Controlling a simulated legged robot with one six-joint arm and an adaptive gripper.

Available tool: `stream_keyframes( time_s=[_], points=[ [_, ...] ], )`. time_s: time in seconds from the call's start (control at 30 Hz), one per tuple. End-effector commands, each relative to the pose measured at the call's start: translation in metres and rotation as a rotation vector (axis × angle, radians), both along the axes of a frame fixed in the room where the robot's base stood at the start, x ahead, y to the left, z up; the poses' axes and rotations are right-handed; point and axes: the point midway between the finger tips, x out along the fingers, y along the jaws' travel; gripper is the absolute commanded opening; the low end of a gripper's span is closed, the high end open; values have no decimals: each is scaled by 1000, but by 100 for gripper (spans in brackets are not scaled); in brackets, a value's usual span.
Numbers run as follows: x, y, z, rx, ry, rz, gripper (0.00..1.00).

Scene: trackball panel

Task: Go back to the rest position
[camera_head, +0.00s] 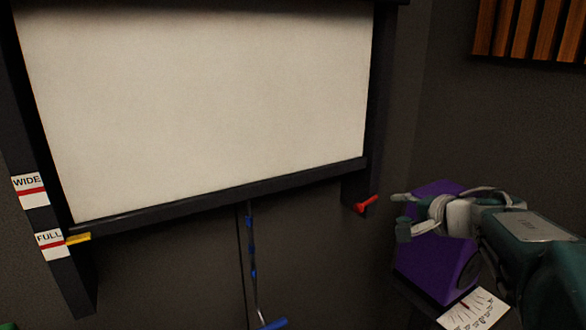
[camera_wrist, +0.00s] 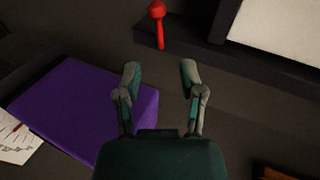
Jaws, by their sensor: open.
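My gripper (camera_head: 400,214) is at the right in the head view, in front of a purple box (camera_head: 440,262). In the wrist view my gripper (camera_wrist: 160,75) has its two fingers apart with nothing between them. The purple box (camera_wrist: 85,105) lies to the left of the fingers there. A red handle (camera_head: 366,204) sticks out from the frame's lower right, just left of the fingertips in the head view. The red handle (camera_wrist: 158,24) is beyond the fingertips in the wrist view, apart from them.
A large white screen (camera_head: 200,100) in a dark frame fills the left. WIDE (camera_head: 29,190) and FULL (camera_head: 50,243) labels and a yellow pointer (camera_head: 78,239) are at its left. A blue-marked cord (camera_head: 252,262) hangs below. A paper dial (camera_head: 474,309) lies by the box.

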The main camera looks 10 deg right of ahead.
Motion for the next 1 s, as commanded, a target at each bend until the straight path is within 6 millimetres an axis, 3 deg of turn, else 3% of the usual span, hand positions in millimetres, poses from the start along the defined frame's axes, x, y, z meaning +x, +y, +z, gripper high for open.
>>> stream_keyframes(
  time_s=[0.27, 0.53, 0.77, 1.0],
  points=[
    [5, 13, 37, -296, -220, -96, 51],
    [-16, 18, 50, -634, -248, -246, 51],
    [-52, 27, 28, -864, -86, -272, 51],
    [-100, 54, -20, -1029, 164, -101, 51]
  ],
)
